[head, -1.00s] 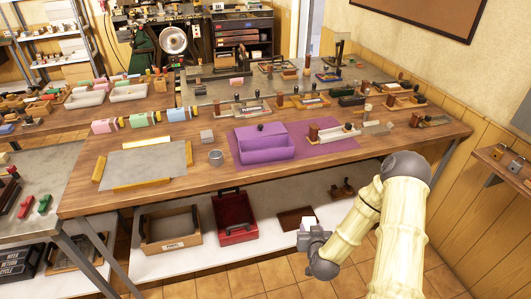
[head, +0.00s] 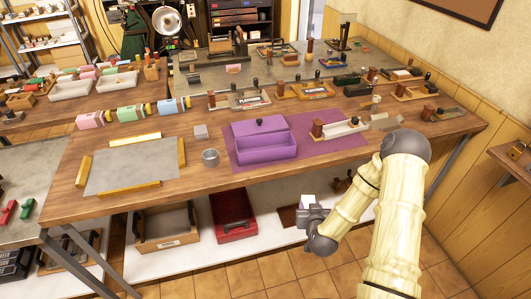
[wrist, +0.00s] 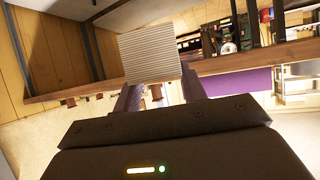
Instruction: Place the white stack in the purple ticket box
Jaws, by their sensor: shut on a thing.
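The white stack (wrist: 151,55) is held between the two fingers of my gripper (wrist: 160,95) in the wrist view; its face shows fine stacked layers. In the head view my gripper (head: 311,213) is low, in front of the table and below its top, with a bit of the white stack (head: 308,200) showing above it. The purple ticket box (head: 264,146) stands on the table on a purple mat (head: 347,144), up and to the left of my gripper. It has an open front compartment and a dark knob on the raised back part.
The table's front edge (head: 260,176) lies between my gripper and the box. A red tray (head: 234,217) sits on the lower shelf.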

